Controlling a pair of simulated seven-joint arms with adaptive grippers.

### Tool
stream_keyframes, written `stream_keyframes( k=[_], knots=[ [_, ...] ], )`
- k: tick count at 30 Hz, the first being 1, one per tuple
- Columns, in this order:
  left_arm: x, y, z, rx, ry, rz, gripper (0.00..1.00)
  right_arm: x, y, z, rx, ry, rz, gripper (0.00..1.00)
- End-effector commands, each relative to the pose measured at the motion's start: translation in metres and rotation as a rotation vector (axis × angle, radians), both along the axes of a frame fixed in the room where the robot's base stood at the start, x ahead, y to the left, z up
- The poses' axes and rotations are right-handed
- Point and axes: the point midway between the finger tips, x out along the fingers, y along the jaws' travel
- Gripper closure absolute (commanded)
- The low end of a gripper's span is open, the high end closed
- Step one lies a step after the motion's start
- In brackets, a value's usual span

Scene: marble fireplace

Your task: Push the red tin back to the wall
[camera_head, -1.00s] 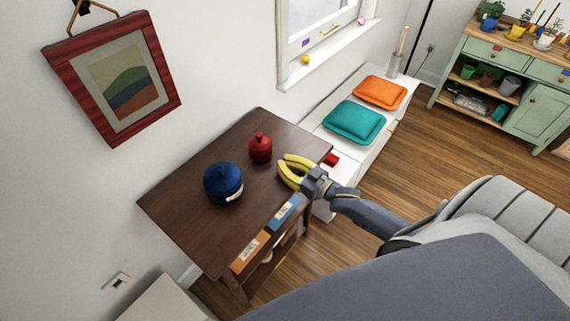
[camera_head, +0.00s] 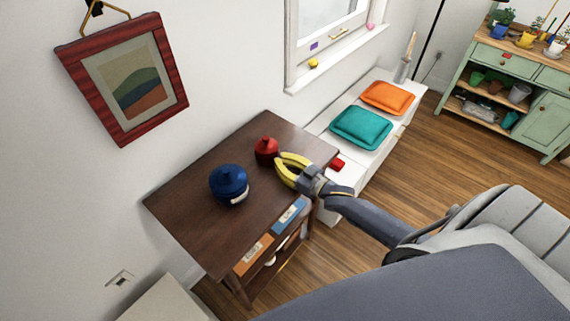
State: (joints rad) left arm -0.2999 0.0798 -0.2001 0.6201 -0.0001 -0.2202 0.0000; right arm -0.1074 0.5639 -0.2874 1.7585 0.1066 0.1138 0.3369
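The red tin (camera_head: 266,151), with a knobbed lid, stands upright on the dark wooden table (camera_head: 200,235), towards its back right, near the wall. My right gripper (camera_head: 278,163) has yellow fingers and reaches in from the right. Its fingers are spread with a gap between them, and nothing is held. Their tips are right beside the tin's right side; I cannot tell whether they touch it. The white wall (camera_head: 215,80) rises behind the table. My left gripper is not in view.
A low white bench with teal (camera_head: 361,128) and orange (camera_head: 387,97) cushions adjoins on the right. The table's left part is clear.

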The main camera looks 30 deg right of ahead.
Motion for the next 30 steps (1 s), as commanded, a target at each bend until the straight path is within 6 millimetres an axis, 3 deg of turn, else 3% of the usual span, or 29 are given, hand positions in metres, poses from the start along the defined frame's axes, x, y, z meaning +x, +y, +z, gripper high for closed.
stream_keyframes(
  k=[8, 15, 30],
  knots=[
    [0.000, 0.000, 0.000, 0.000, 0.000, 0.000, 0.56, 0.015, 0.007, 0.000, 0.001, -0.001, 0.001, 1.00],
    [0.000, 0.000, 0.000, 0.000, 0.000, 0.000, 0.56, 0.017, 0.007, 0.000, 0.001, -0.001, 0.000, 1.00],
    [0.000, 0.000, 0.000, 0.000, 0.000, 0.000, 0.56, 0.005, 0.002, 0.001, 0.000, -0.001, 0.000, 1.00]
  ],
)
